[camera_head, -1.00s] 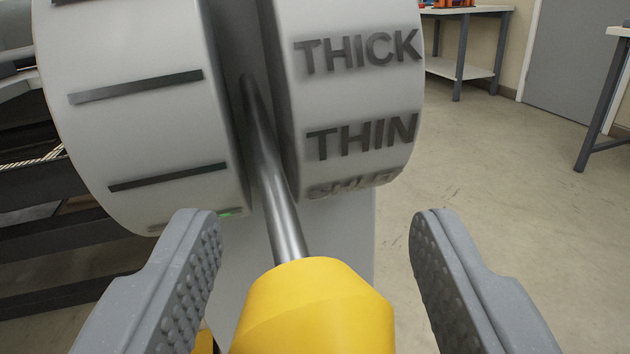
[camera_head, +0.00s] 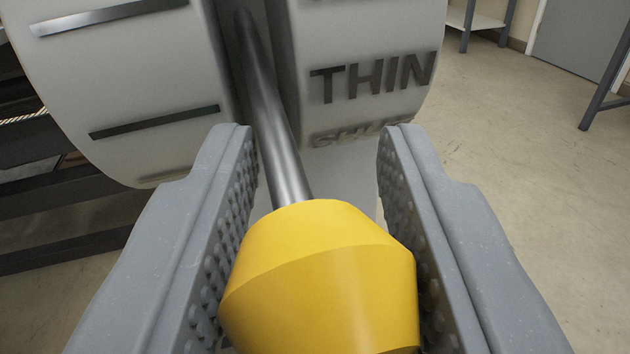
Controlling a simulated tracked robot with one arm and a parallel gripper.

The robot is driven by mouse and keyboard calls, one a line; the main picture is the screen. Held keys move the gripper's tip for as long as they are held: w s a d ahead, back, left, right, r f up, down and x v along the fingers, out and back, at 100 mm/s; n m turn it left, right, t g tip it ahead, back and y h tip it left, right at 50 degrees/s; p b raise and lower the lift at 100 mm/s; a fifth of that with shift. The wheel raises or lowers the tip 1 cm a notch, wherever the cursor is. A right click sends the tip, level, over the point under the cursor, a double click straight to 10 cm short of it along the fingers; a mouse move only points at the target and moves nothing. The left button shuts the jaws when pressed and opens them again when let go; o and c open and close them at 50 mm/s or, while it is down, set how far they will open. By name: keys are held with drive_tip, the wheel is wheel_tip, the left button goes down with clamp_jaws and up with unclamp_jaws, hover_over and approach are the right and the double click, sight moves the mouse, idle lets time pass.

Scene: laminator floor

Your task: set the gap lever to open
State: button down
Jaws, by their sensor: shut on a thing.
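The gap lever is a dark metal rod (camera_head: 270,120) with a yellow knob (camera_head: 325,285) at its near end. The rod comes out of a slot between two light grey drum halves. The left half (camera_head: 120,70) has dark index lines. The rod enters the slot above the level of THIN. My gripper (camera_head: 318,215) is shut on the yellow knob, with one grey studded finger on each side of it.
A dark frame (camera_head: 60,225) stands at the left behind the drum. A grey pedestal (camera_head: 345,175) is below the drum. Open beige floor (camera_head: 520,150) lies to the right, with table legs (camera_head: 610,95) and a grey door (camera_head: 580,40) farther back.

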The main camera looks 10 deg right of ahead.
drive_tip(key=shift+s+d+r+n+g+p, duration=0.1)
drive_tip(key=shift+r+n+g+p, duration=0.2)
drive_tip(key=shift+r+g+p, duration=2.25)
drive_tip(key=t+p, duration=0.1)
drive_tip(key=p, duration=0.5)
drive_tip(key=shift+r+y+p, duration=0.15)
drive_tip(key=shift+y+p, duration=0.25)
drive_tip(key=r+p, duration=0.1)
drive_tip(key=p, duration=0.4)
drive_tip(key=w+r+g+p, duration=0.1)
drive_tip(key=r+p, duration=0.1)
drive_tip(key=p, duration=0.3)
drive_tip(key=w+r+g+p, duration=0.1)
drive_tip(key=p, duration=0.3)
drive_tip(key=shift+w+r+n+g+p, duration=0.15)
drive_tip(key=shift+w+n+g+p, duration=0.1)
drive_tip(key=shift+n+p, duration=0.15)
drive_tip(key=shift+w+p, duration=0.15)
drive_tip(key=shift+p, duration=0.3)
drive_tip(key=c, duration=1.1)
unclamp_jaws()
drive_tip(key=shift+o, duration=0.2)
